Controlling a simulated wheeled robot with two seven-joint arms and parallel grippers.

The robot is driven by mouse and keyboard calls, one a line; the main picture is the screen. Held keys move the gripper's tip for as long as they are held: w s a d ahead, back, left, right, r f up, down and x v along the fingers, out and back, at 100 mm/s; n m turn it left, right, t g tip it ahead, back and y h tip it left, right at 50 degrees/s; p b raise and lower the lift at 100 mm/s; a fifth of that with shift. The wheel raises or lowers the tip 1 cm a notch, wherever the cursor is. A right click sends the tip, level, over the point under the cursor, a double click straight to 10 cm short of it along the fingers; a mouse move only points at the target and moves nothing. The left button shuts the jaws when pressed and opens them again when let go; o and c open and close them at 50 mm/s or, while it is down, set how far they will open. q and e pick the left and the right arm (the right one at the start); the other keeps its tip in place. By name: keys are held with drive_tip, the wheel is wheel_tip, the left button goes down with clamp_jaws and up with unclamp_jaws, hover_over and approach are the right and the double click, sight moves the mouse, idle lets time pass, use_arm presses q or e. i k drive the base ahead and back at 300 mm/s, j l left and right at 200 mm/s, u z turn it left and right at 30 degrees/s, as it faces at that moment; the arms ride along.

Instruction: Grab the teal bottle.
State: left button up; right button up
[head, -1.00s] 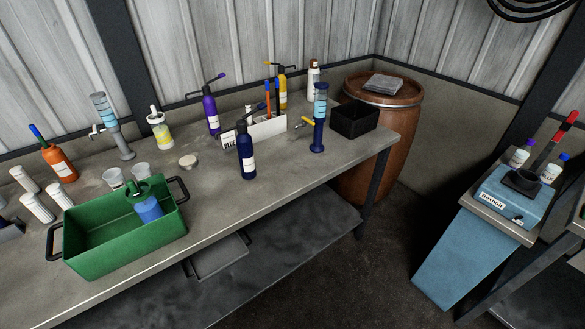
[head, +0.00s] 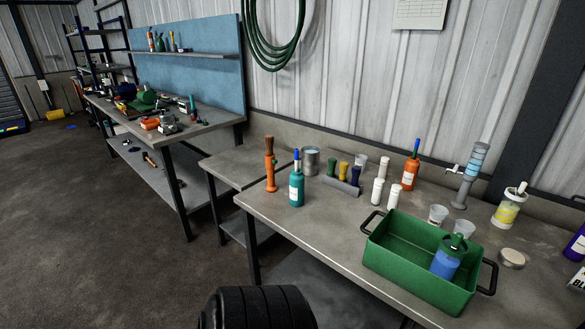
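The teal bottle (head: 296,188) stands upright near the left front corner of the grey workbench (head: 330,232) in the head view. It has a white label and a blue top. An orange tool-like object (head: 270,165) stands just to its left and slightly behind, close to it. Neither of my grippers shows in the head view, so I cannot see where they are relative to the bottle.
A green crate (head: 380,262) holding a blue bottle (head: 446,258) sits right of the teal bottle. White bottles (head: 377,191), an orange bottle (head: 410,170) and a metal can (head: 310,160) stand behind. A black ribbed shape (head: 258,308) is low in front; I cannot tell what it is.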

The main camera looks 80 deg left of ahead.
sight(297, 180)
drive_tip(key=u, duration=2.35)
